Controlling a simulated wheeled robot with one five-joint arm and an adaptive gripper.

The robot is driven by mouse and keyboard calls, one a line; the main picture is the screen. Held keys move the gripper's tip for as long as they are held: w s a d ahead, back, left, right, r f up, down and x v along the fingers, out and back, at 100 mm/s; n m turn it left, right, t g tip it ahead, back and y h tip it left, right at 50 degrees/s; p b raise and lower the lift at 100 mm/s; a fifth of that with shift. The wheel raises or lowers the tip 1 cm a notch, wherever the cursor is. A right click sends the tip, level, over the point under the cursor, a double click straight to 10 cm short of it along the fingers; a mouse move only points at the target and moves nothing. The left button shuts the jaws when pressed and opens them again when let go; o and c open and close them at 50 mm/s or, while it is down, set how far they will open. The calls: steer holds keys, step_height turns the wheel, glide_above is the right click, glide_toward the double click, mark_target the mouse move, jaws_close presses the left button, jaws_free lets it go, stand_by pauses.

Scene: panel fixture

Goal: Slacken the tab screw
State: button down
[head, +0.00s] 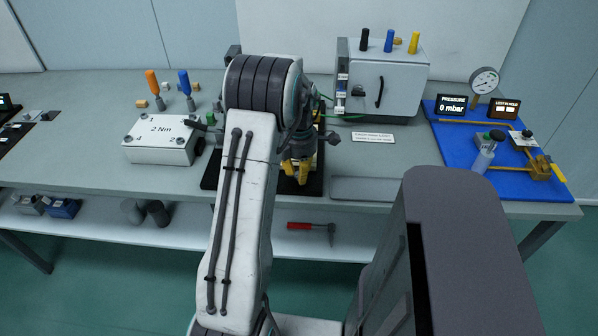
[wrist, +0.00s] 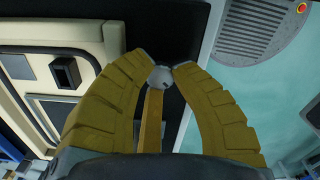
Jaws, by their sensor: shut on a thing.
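My gripper (wrist: 160,72) has its two yellow fingers closed around a small grey round head, which I take to be the tab screw (wrist: 159,79). The fingertips are at either side of the head, and its top shows between them. A narrow yellow strip (wrist: 152,120) runs from the head back between the fingers; I cannot tell what it is part of. In the head view my gripper (head: 298,172) points down over a black mat (head: 313,188) near the bench's front edge. The screw is hidden there by my gripper and arm.
A cream housing (wrist: 58,62) with a black square socket lies left of the fingers. A white 2 Nm box (head: 158,150) stands left on the bench, a grey cabinet (head: 400,92) behind, and a blue gauge board (head: 478,172) right. A grey tray (head: 365,189) lies beside the mat.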

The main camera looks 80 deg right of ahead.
steer(key=c, duration=1.3)
jaws_free()
steer(key=shift+s, duration=0.1)
steer(key=shift+r, duration=3.95)
